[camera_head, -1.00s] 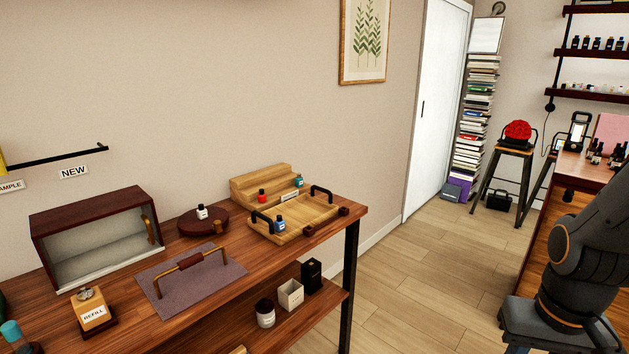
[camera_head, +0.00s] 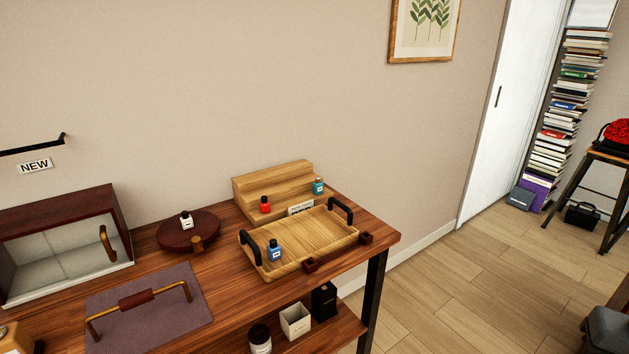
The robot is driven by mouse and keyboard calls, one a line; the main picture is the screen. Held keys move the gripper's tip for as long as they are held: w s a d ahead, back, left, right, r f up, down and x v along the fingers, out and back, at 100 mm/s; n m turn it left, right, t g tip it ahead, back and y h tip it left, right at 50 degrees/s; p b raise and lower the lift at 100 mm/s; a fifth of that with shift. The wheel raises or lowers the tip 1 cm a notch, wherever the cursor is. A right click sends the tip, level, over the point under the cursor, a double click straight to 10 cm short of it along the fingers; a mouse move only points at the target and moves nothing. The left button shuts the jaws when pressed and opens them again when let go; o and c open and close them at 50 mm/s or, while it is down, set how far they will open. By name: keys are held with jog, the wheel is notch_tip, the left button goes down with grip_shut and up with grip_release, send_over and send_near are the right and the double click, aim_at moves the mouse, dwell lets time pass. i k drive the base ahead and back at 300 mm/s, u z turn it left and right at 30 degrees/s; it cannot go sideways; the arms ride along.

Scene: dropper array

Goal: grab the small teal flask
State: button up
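A small teal flask (camera_head: 319,186) with a dark cap stands upright on the right end of the low step of a wooden stepped stand, at the back of the table. It is behind the wooden tray, near the tray's right handle. My gripper is not in view, so its state does not show. A small red bottle (camera_head: 265,204) stands on the same stand to the left. A small blue bottle (camera_head: 274,250) stands in the tray's front left corner.
The wooden tray (camera_head: 318,237) with black handles lies in front of the stepped stand (camera_head: 273,180). A round dark board (camera_head: 178,236) holds a white bottle (camera_head: 186,219). A glass-fronted cabinet (camera_head: 62,243) and a handled mat (camera_head: 190,325) are left. Open floor (camera_head: 440,285) lies right of the table.

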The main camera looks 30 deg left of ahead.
aim_at(317, 186)
jog(key=u, duration=0.55)
jog(key=i, duration=0.9)
jog(key=u, duration=1)
jog(key=i, duration=0.65)
jog(key=z, duration=0.05)
